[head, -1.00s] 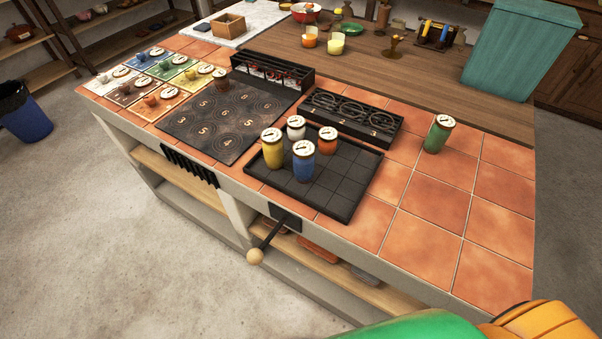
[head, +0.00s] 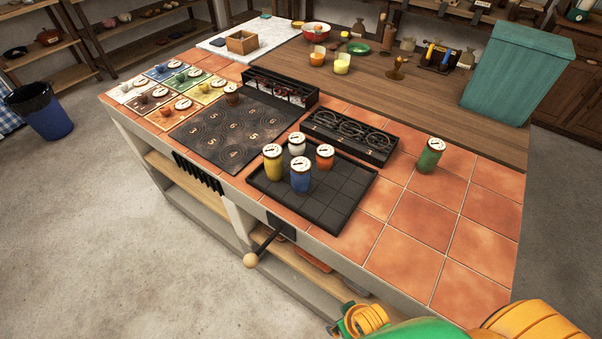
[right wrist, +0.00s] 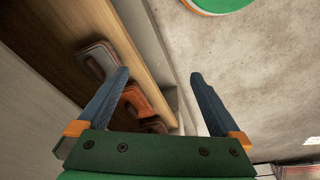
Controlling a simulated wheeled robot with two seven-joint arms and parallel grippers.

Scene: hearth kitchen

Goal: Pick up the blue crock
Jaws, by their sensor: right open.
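The blue crock (head: 300,176) stands upright with a pale lid on the black gridded tray (head: 334,210). A yellow crock (head: 273,163) is at its left, a white crock (head: 296,146) behind it and an orange-red crock (head: 325,158) behind it to the right. In the right wrist view my right gripper (right wrist: 160,75) is open and empty, beside the counter's lower shelf. The crocks are not in that view. In the head view only part of my right arm shows at the bottom right. My left gripper is out of view.
A green crock (head: 430,156) stands on the tiles at the right. A black ring rack (head: 350,137) sits behind the tray, and a numbered black plate (head: 232,133) is at its left. A lever (head: 262,247) juts from the counter front. The front-right tiles are clear.

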